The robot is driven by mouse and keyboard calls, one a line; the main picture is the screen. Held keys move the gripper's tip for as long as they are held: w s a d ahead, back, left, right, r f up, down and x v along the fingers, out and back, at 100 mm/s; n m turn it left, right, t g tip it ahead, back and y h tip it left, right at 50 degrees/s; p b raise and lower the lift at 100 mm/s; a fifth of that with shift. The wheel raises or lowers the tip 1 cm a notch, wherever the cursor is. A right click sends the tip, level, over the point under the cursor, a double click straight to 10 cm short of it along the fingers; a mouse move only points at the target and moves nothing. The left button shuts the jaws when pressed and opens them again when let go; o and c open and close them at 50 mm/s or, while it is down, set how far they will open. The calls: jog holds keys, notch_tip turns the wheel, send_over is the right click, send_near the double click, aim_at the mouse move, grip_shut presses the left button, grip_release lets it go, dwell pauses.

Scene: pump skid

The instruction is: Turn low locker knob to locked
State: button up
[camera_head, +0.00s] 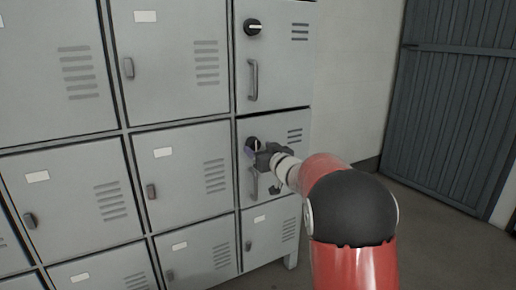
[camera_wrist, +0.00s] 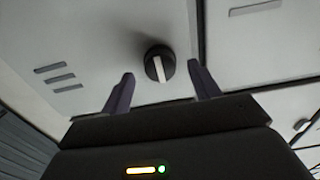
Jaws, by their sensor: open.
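The low locker knob is a round black knob with a white grip bar. In the wrist view the knob (camera_wrist: 159,64) sits on the grey locker door, between and a little beyond the two fingers of my gripper (camera_wrist: 162,88). The fingers are apart and do not appear to touch it. In the head view my gripper (camera_head: 259,157) is at the lower locker door (camera_head: 288,190), and the knob (camera_head: 251,143) is partly hidden behind it. The white bar runs nearly along the picture's vertical in the wrist view.
A similar upper knob (camera_head: 253,27) is on the door above, with a vertical handle (camera_head: 252,80) below it. Another handle (camera_head: 254,184) sits just below my gripper. More grey lockers fill the left. Open floor (camera_head: 440,235) and a dark ribbed door (camera_head: 450,110) lie right.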

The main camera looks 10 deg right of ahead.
jog(key=shift+x, duration=0.9)
jog(key=c, duration=1)
